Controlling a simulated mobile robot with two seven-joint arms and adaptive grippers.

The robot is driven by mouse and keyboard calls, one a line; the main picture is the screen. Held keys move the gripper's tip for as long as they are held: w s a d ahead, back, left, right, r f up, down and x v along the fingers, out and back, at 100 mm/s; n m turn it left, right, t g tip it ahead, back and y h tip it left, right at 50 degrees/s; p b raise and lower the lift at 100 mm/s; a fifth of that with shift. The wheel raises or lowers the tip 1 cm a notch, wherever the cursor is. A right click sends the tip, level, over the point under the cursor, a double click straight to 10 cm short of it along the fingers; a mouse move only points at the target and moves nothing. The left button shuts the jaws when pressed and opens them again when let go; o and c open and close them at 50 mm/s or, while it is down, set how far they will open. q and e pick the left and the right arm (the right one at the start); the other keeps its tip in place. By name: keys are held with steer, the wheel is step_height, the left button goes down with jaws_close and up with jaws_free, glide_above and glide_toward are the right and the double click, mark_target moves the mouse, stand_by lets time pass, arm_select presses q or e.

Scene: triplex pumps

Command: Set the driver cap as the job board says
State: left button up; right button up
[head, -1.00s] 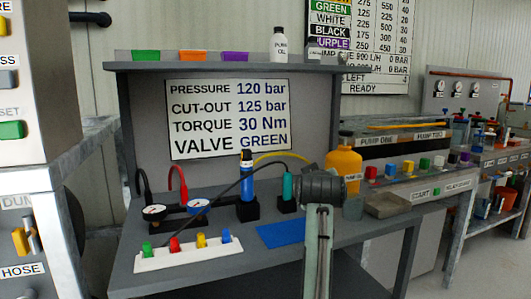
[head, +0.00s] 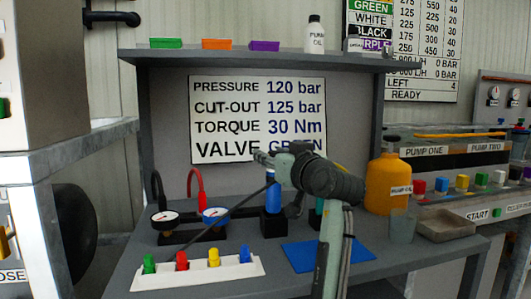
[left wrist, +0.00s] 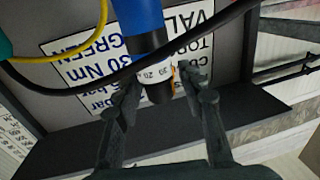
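The driver is blue with a black cap. In the head view its blue body (head: 273,195) stands upright in a black block, its top hidden by my left gripper (head: 264,158). My left gripper's fingers (left wrist: 160,88) stand apart on both sides of the cap; contact is not clear. The job board (head: 258,118) reads 120 bar, 125 bar, 30 Nm, valve green. My right gripper is not in view.
A black cable (left wrist: 100,75) crosses the driver. Two gauges (head: 165,220) (head: 214,215) stand left of it. A white strip (head: 190,275) holds coloured valves in front. A blue mat (head: 300,257), an orange jug (head: 388,185) and a grey tray (head: 446,225) lie right. A shelf (head: 250,56) overhangs.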

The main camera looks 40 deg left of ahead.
arm_select(q)
steer(key=shift+x, duration=1.55)
steer(key=shift+c, duration=0.6)
jaws_close()
